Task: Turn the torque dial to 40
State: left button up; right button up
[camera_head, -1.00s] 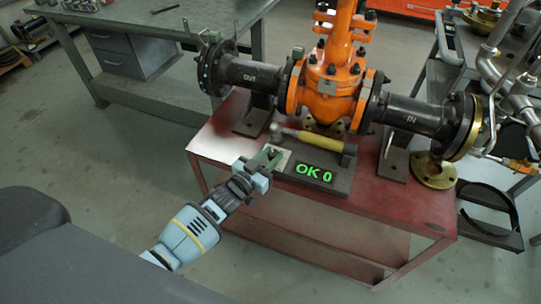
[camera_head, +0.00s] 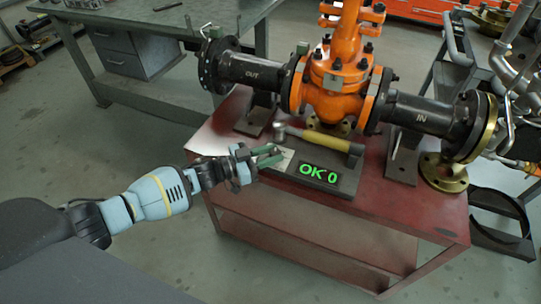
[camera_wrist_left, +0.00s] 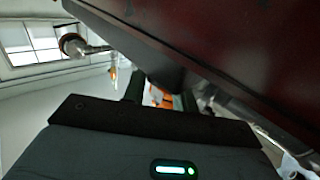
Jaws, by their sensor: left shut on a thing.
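The torque tester is a dark block with a green display (camera_head: 318,172) that reads "OK 0", on the red table. A pale plate (camera_head: 284,158) is at the block's left end. My left gripper (camera_head: 268,156) reaches in from the left at this plate, its fingers shut on the torque dial, which the fingers mostly hide. In the left wrist view, the dark gripper body fills the bottom and the fingers (camera_wrist_left: 160,95) show behind it. The dial cannot be made out there. My right gripper is not in view.
The orange gate valve (camera_head: 340,85) with dark flanged pipes stands at the back of the red table (camera_head: 400,225). A brass flange (camera_head: 443,175) lies at the right. A grey workbench (camera_head: 165,50) stands behind left.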

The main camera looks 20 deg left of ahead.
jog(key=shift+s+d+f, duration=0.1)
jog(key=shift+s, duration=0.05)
pick_arm(q)
jog(key=o, duration=1)
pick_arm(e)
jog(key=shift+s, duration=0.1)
pick_arm(q)
jog(key=v, duration=0.7)
jog(key=shift+s+a, duration=0.25)
jog(key=shift+a, duration=0.05)
jog(key=shift+s, duration=0.1)
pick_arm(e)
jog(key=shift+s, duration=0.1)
